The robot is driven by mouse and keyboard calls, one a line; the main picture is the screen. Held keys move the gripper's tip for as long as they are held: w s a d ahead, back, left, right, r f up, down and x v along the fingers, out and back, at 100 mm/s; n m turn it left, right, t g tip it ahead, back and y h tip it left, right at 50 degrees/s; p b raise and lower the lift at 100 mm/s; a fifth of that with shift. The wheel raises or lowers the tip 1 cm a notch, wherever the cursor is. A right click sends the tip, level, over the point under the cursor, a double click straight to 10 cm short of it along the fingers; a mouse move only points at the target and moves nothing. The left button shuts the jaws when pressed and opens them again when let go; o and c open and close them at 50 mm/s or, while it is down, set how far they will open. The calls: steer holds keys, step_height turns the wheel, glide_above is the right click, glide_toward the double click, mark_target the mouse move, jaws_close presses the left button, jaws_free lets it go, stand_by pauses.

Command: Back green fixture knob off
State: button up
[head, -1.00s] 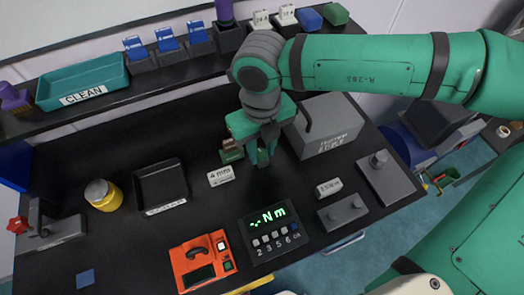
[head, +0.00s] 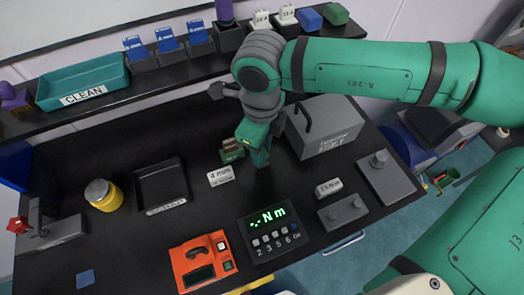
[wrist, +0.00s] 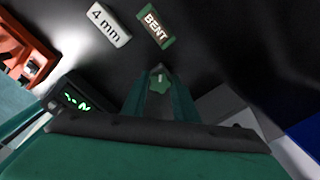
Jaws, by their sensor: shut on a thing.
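The green knob (wrist: 160,82) is a small star-shaped piece, seen in the wrist view between the tips of my two green fingers. My gripper (wrist: 160,90) is shut on it, pointing down at the black bench. In the head view my gripper (head: 260,160) stands beside a small green sign, and its fingers hide the knob there. Whatever the knob is screwed into is hidden beneath it, so I cannot tell how far it has turned.
The BENT sign (wrist: 155,27) and the 4 mm label (wrist: 108,26) lie close by. A grey box (head: 325,125) stands just right of my gripper. The Nm display (head: 268,228) is in front. A black tray (head: 161,187) is to the left.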

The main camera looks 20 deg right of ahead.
steer(key=shift+n, duration=0.3)
steer(key=n, duration=0.4)
steer(key=shift+n, duration=0.3)
steer(key=n, duration=0.4)
steer(key=shift+n, duration=0.3)
steer(key=o, duration=0.9)
